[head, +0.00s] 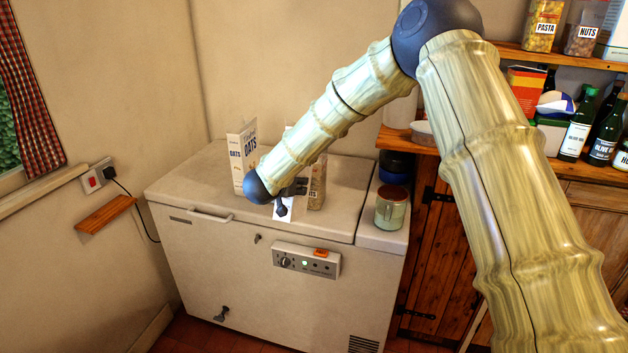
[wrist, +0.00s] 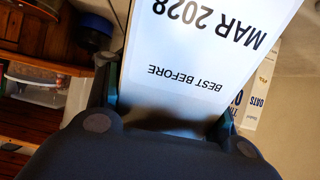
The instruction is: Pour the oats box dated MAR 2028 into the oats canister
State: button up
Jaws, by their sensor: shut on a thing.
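My gripper (head: 291,194) is shut on an oats box (wrist: 195,75) whose white face reads BEST BEFORE MAR 2028, upside down in the wrist view. In the head view this box (head: 317,183) is mostly hidden behind my arm, over the white chest freezer (head: 180,187). I cannot tell whether its base touches the lid. A second box (head: 240,157) marked OATS stands on the lid to the left, apart from my gripper; it also shows at the right of the wrist view (wrist: 255,100).
Shelves at right hold a pasta jar (head: 543,22), a nuts jar (head: 586,35) and oil bottles (head: 577,130).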

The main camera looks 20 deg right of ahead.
jog(key=p, duration=0.2)
jog(key=shift+s+a+r+p, duration=0.15)
jog(key=shift+r+p, duration=0.1)
jog(key=shift+p, duration=0.15)
dwell(0.7)
jog(key=shift+s+f+g+y+p, duration=0.1)
jog(key=shift+s+g+y+p, duration=0.2)
jog(key=shift+p, duration=0.6)
dwell(0.3)
jog(key=shift+a+g+p, duration=0.15)
jog(key=shift+g+p, duration=0.15)
jog(key=shift+p, duration=0.95)
dwell(0.5)
jog(key=shift+r+g+y+p, duration=0.4)
jog(key=shift+r+g+p, duration=0.1)
jog(key=shift+p, duration=1.85)
jog(key=shift+r+g+y, duration=0.3)
dwell(1.2)
